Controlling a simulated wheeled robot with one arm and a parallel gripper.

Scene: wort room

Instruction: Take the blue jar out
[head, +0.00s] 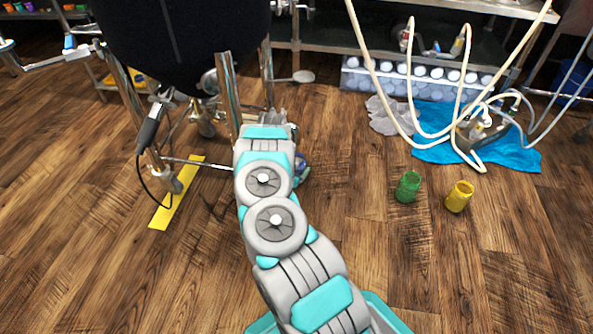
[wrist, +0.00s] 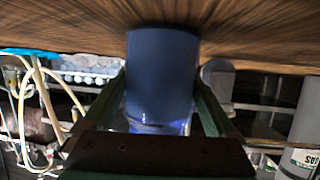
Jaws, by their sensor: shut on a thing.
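The blue jar (wrist: 160,65) fills the middle of the wrist view, between the two fingers of my gripper (wrist: 162,88). The fingers press on its left and right sides, so my gripper is shut on it. The wrist picture is turned over, with the wooden floor along its top. In the head view my arm covers most of the gripper and jar; only a small bluish patch (head: 303,170) shows beside the arm, and I cannot tell which part it is.
A large dark vat (head: 180,45) on metal legs stands at the back left, above a yellow strip (head: 175,195). A green jar (head: 408,187) and a yellow jar (head: 460,196) stand on the floor to the right. Hoses lie over a blue cloth (head: 435,150). The front right floor is clear.

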